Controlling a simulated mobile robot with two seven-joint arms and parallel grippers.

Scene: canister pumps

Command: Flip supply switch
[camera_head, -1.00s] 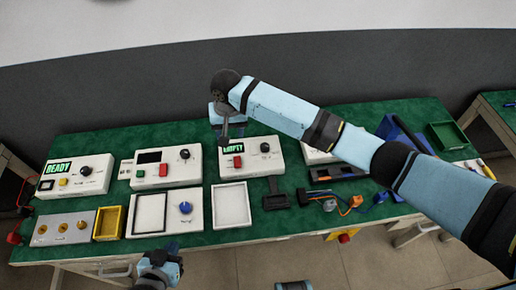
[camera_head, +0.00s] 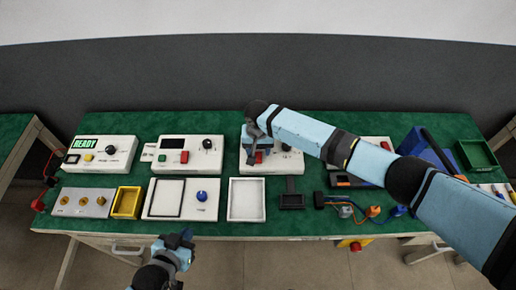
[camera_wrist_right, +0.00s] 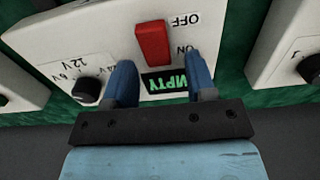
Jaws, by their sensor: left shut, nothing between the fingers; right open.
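My right gripper (camera_wrist_right: 163,66) is open over this box. Its two blue fingers are on either side of the display, near the ON end of the switch. I cannot tell whether they touch the box. In the head view the right gripper (camera_head: 253,150) hides part of the box. My left gripper (camera_head: 183,238) is shut and empty, in front of the table.
A READY box (camera_head: 118,155) and another switch box (camera_head: 208,158) stand to the left. A white tray (camera_head: 246,184), yellow bin (camera_head: 127,190) and blue-knob panel (camera_head: 167,211) lie in front. My right arm crosses above the table's right side. A dark knob (camera_wrist_right: 87,90) is beside the display.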

